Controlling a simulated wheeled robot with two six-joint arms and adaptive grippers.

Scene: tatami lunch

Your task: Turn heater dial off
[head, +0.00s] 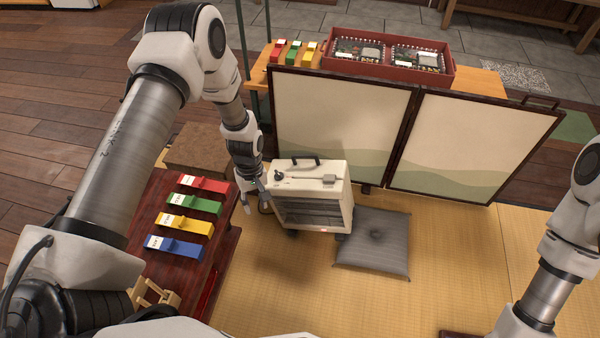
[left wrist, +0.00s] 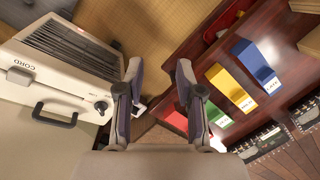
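The white heater (head: 322,183) stands on the tatami with a black handle and a small dark dial (head: 278,176) on its top, near the left edge. In the left wrist view the heater (left wrist: 28,75) lies to the left, and its dial (left wrist: 101,106) is just left of my fingers. My left gripper (head: 254,207) is beside the heater's left side, pointing down. In the left wrist view the gripper (left wrist: 158,68) is open with nothing between its fingers. A small reddish light shows low on the heater's front. My right gripper is out of view; only its arm shows.
A dark red low table (head: 215,258) with red, green, yellow and blue blocks stands left of the heater. A grey cushion (head: 374,242) lies to its right. A folding screen (head: 340,125) stands behind. Open tatami lies in front.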

